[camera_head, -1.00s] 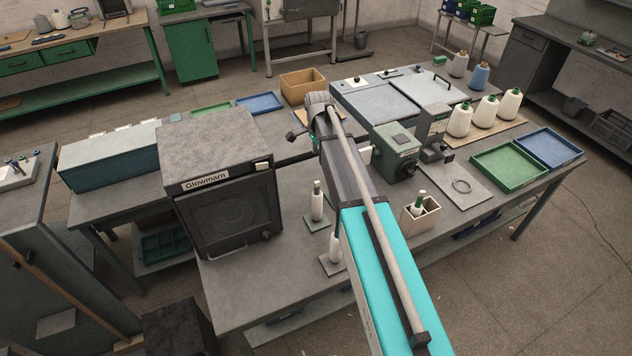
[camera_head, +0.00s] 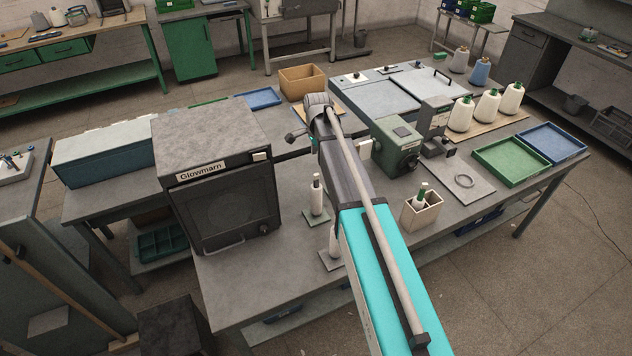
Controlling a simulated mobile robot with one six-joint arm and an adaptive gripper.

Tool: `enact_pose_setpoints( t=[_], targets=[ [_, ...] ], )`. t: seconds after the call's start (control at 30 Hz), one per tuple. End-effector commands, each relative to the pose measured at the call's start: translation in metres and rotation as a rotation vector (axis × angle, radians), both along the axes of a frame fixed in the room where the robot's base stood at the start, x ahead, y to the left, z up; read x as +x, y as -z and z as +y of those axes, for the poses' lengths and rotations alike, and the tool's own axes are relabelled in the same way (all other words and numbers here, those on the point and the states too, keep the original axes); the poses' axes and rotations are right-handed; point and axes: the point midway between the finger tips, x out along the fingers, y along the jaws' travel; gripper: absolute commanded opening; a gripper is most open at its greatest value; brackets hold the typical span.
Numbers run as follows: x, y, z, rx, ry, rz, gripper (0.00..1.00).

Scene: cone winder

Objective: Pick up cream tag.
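I cannot make out the cream tag for certain. A small pale flat piece (camera_head: 364,149) shows between my arm and the green machine (camera_head: 397,146); it is too small and too covered to tell whether it is the tag. My arm reaches from the lower right over the bench, past the tan box (camera_head: 423,211) and the upright bobbins. Its far end is beside the grey Glowmarn oven (camera_head: 215,170). My gripper's fingers do not show clearly; the arm's own links hide that area, so I cannot see whether they hold anything.
A cardboard box (camera_head: 303,80) and a blue tray (camera_head: 259,97) are at the back. The front bench strip (camera_head: 270,270) is clear.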

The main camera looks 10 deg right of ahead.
Motion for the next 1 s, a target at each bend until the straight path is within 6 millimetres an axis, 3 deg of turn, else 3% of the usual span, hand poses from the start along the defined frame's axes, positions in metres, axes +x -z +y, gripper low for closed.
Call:
enact_pose_setpoints(
  t=[0.43, 1.0],
  targets=[
    [0.000, 0.037, 0.000, 0.000, 0.000, 0.000, 0.57],
    [0.000, 0.042, 0.000, 0.000, 0.000, 0.000, 0.57]
  ],
)
